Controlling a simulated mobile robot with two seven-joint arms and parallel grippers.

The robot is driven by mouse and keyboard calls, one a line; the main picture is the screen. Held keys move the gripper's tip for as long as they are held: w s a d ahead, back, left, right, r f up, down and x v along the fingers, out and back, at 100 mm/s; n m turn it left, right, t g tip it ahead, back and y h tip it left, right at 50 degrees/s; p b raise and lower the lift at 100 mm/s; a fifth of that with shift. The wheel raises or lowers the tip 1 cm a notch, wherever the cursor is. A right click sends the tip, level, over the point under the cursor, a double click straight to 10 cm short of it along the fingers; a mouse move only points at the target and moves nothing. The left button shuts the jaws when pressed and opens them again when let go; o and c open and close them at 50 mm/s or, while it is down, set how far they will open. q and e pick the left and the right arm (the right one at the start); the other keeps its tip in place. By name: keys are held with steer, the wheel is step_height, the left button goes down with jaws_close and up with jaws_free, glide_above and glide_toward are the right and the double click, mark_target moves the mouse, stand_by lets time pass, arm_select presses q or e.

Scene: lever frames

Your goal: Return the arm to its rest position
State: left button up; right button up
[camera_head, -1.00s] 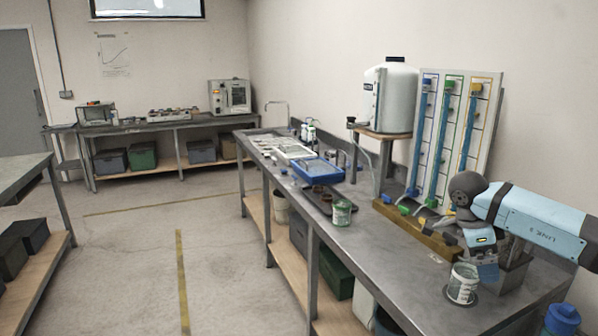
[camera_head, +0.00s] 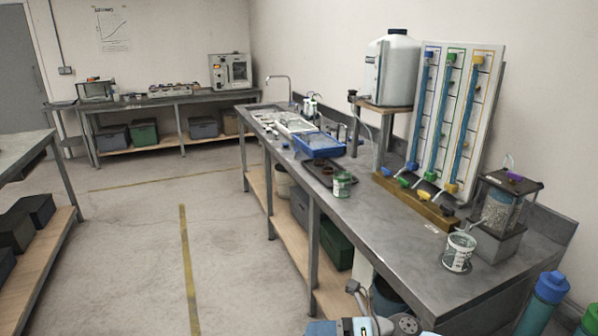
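Parts of my own arm (camera_head: 362,326), light blue links with a grey joint, show at the bottom edge of the head view, in front of the bench. The rest of the arm is cut off by the frame. I cannot make out any gripper fingers there. No left arm shows. The bench top around the white marked cup (camera_head: 459,252) and the clear box device (camera_head: 500,208) is free of my arm.
The steel bench (camera_head: 392,240) runs along the right wall. It carries a lever panel (camera_head: 455,120), a white tank (camera_head: 397,72), a blue tray (camera_head: 318,146) and a second cup (camera_head: 342,184). The floor (camera_head: 235,245) at left is clear.

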steer(key=s+d+f+m+t+h, duration=0.1)
steer(key=d+f+m+t+h, duration=0.3)
steer(key=m+t, duration=0.75)
steer(key=s+d+f+m+t+h, duration=0.1)
steer(key=d+f+m+t+h, duration=0.4)
steer(key=m, duration=1.1)
steer(key=s+d+f+m+g+h, duration=0.3)
steer(key=s+f+m, duration=0.3)
steer(key=s+f, duration=0.1)
steer(key=s+d+f+m+g+h, duration=0.2)
steer(key=s+d+f+m+h, duration=0.15)
steer(key=s+f+m, duration=0.35)
arm_select(q)
step_height(320, 180, up, 13)
steer(key=a+p, duration=0.1)
steer(key=p, duration=1.4)
steer(key=shift+s+a+m+p, duration=0.15)
steer(key=shift+s+m+p, duration=0.15)
steer(key=shift+s+m, duration=0.1)
arm_select(e)
step_height(320, 180, up, 14)
steer(key=d+n, duration=0.1)
steer(key=shift+s+n, duration=0.35)
steer(key=shift+s, duration=0.05)
arm_select(q)
steer(key=shift+w+r+t, duration=0.1)
steer(key=shift+r+t, duration=0.2)
arm_select(e)
steer(key=shift+d+t, duration=0.1)
steer(key=shift+t, duration=0.15)
